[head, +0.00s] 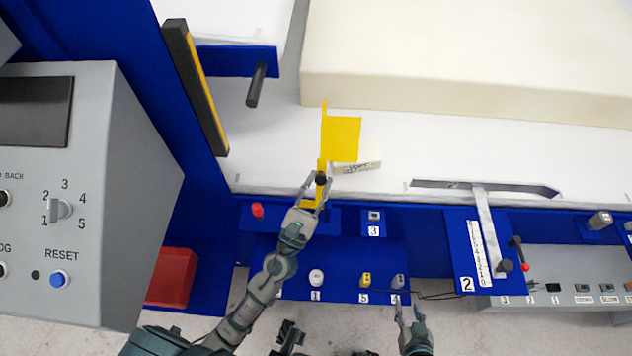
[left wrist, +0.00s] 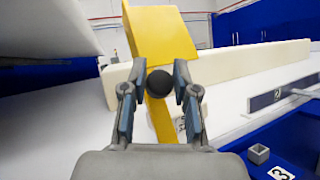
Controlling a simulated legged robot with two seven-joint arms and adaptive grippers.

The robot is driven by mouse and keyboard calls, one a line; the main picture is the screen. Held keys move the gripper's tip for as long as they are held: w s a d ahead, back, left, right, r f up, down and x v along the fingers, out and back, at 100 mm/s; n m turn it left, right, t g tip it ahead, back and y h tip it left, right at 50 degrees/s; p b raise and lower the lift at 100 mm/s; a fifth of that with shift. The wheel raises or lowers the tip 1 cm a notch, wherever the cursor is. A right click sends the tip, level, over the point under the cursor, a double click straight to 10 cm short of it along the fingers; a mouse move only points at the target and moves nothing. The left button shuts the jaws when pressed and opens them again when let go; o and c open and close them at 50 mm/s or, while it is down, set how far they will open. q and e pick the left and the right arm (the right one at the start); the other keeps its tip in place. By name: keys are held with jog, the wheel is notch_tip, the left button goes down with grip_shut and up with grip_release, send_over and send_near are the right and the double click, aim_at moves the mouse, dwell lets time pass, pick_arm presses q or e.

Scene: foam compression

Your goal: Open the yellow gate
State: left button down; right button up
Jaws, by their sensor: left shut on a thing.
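The yellow gate (head: 341,139) is a flat yellow plate on a thin upright, standing at the front edge of the white table surface. It also shows in the left wrist view (left wrist: 160,35). A black round knob (left wrist: 161,84) sits low on the gate. My left gripper (head: 318,183) is shut on this knob, with a finger on each side of it. My right gripper (head: 411,312) is low in the head view, below the blue panel and apart from the gate. Its fingers look spread, with nothing visible between them.
A large cream foam block (head: 450,60) lies behind the gate. A red button (head: 257,210) is left of my left gripper. A slotted lever (head: 485,220) is at the right. A grey control box (head: 110,190) stands at the far left. A black handle (head: 256,85) projects behind.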

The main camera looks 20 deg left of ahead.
pick_arm(q)
jog(key=shift+d+f, duration=0.3)
jog(key=shift+f, duration=0.25)
jog(key=c, duration=0.9)
grip_release()
jog(key=shift+d, duration=0.1)
jog(key=shift+o, duration=0.2)
jog(key=shift+w+d+r, duration=0.1)
jog(key=shift+r, duration=0.15)
jog(key=shift+a+r, duration=0.1)
jog(key=shift+a, duration=0.1)
jog(key=shift+s+a+f, duration=0.2)
jog(key=shift+s+f, duration=0.1)
jog(key=shift+s, duration=0.2)
jog(key=v, duration=1.1)
